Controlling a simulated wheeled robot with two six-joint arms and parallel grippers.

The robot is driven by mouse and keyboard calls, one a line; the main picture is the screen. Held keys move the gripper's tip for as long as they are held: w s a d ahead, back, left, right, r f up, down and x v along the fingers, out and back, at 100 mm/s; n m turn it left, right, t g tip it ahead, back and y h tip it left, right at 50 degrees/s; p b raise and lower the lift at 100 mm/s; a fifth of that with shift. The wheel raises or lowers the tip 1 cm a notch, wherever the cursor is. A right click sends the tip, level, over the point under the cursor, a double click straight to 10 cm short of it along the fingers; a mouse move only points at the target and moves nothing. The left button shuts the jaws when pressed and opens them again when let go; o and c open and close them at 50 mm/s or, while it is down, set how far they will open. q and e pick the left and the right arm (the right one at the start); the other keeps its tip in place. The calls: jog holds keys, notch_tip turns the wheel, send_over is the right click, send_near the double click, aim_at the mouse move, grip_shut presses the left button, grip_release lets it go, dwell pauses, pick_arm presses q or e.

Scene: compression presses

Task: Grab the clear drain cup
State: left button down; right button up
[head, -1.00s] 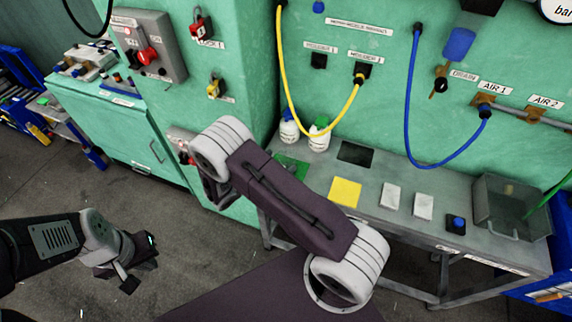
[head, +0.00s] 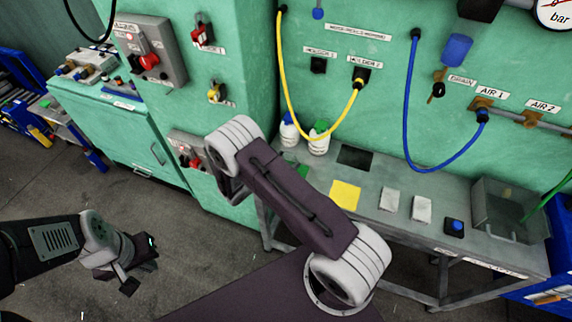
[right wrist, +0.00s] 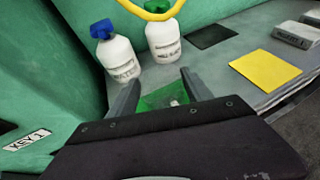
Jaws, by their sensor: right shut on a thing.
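My right gripper (right wrist: 161,77) shows in the right wrist view, its two fingers spaced apart at the green mat (right wrist: 160,98) on the bench. It is shut on a faint see-through thing (right wrist: 172,100) between the fingers, which I take for the clear drain cup. Its outline is hard to make out and the dark gripper body hides its lower part. In the head view my right arm hides this gripper and the cup. My left gripper (head: 128,272) is low at the left over the floor, far from the bench; its finger opening is unclear.
A blue-capped bottle (right wrist: 117,55) and a green-capped bottle (right wrist: 163,42) stand close behind the right fingers. A yellow hose (head: 299,113) hangs above them. A yellow pad (head: 345,195) and a grey bin (head: 507,212) are further right. A green cabinet (head: 240,150) stands left.

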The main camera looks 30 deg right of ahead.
notch_tip(320, 180, up, 4)
jog(key=shift+f, duration=0.15)
jog(key=s+d+r+b, duration=0.1)
jog(key=s+d+r, duration=0.6)
jog(key=s+d, duration=0.1)
jog(key=shift+d+b, duration=0.2)
jog(key=shift+b, duration=0.1)
